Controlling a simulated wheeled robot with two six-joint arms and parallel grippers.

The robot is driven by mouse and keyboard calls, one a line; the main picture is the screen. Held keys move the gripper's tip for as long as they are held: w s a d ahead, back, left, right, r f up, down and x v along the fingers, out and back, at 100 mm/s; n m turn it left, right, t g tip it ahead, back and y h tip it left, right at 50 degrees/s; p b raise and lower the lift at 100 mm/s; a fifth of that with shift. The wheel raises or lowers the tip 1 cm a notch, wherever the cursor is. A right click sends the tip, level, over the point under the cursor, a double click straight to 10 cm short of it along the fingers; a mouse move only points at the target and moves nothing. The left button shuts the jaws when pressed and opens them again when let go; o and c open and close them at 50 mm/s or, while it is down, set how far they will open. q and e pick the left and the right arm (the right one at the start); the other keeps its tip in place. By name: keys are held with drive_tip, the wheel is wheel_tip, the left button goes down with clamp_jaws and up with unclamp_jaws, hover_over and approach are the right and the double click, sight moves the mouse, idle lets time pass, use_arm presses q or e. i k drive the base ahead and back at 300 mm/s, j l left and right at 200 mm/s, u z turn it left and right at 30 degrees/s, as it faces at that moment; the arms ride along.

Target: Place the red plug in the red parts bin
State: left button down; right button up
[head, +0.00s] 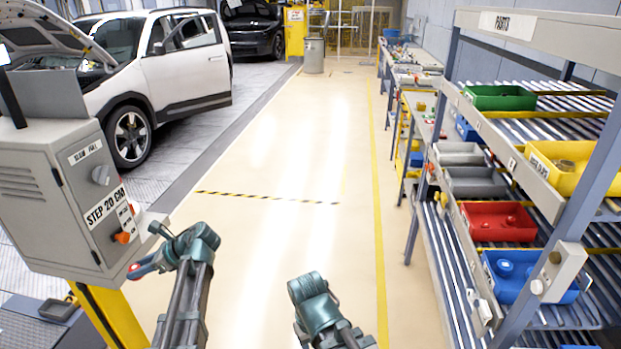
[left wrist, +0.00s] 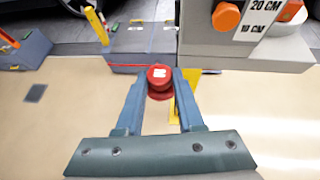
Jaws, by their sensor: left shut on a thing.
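The red plug (left wrist: 160,75) is round, with a small white label on top. It sits between the two fingertips of my left gripper (left wrist: 161,84), which is shut on it. In the head view my left gripper (head: 148,266) is at the lower left, beside the grey cabinet, with a bit of the red plug (head: 134,268) showing at its tip. The red parts bin (head: 497,236) is on the rack at the right, far from my left gripper, with a few red parts inside. My right arm shows at bottom centre, but its fingers do not show.
The rack also holds a green bin (head: 499,97), a yellow bin (head: 568,180), grey bins (head: 475,182) and a blue bin (head: 520,290). The grey cabinet (head: 55,190) and a white car (head: 190,65) stand at the left. The aisle floor (head: 290,160) is clear.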

sight(492, 223)
drive_tip(key=i+l, duration=0.1)
drive_tip(key=i, duration=1.45)
drive_tip(key=i+l, duration=0.1)
drive_tip(key=i, duration=1.45)
drive_tip(key=i+z, duration=0.25)
drive_tip(key=z, duration=3.75)
